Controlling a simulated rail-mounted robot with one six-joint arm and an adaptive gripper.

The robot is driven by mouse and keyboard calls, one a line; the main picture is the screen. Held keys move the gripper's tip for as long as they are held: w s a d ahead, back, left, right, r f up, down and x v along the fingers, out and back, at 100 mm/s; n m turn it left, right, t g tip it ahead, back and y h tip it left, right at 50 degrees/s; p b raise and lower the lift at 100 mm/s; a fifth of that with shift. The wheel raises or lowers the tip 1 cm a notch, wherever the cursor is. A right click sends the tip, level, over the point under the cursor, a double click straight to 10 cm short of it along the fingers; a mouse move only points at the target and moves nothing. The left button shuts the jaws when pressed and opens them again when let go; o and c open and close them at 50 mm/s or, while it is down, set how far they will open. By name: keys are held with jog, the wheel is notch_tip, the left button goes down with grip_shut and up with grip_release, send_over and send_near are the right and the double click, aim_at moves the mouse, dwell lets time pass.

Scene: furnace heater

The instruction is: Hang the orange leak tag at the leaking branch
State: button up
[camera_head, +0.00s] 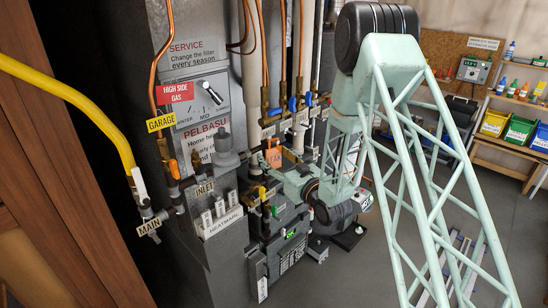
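The orange leak tag (273,156) shows upright in front of the grey pipework, just right of the furnace's front panel. My gripper (272,175) reaches in from the right, with its end just below the tag in the picture. The fingertips are small and overlap the fittings, so I cannot tell whether they touch or hold the tag, or whether the tag hangs on a pipe. Several branches with valves are in view: the one labelled GARAGE (161,122) at left, and others with blue handles (292,104) at right. No leak is discernible.
The yellow hose (70,95) runs to the MAIN fitting (149,227) at left. A valve with a yellow handle (262,193) and dark boxes (290,240) lie below my gripper. Shelves with coloured bins (519,130) stand far right. The floor between is mostly open.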

jog(key=shift+s, duration=0.1)
jog(key=v, duration=1.1)
jog(key=shift+s+d, duration=0.25)
jog(key=shift+s, duration=0.1)
jog(key=shift+r, duration=0.1)
dwell(0.4)
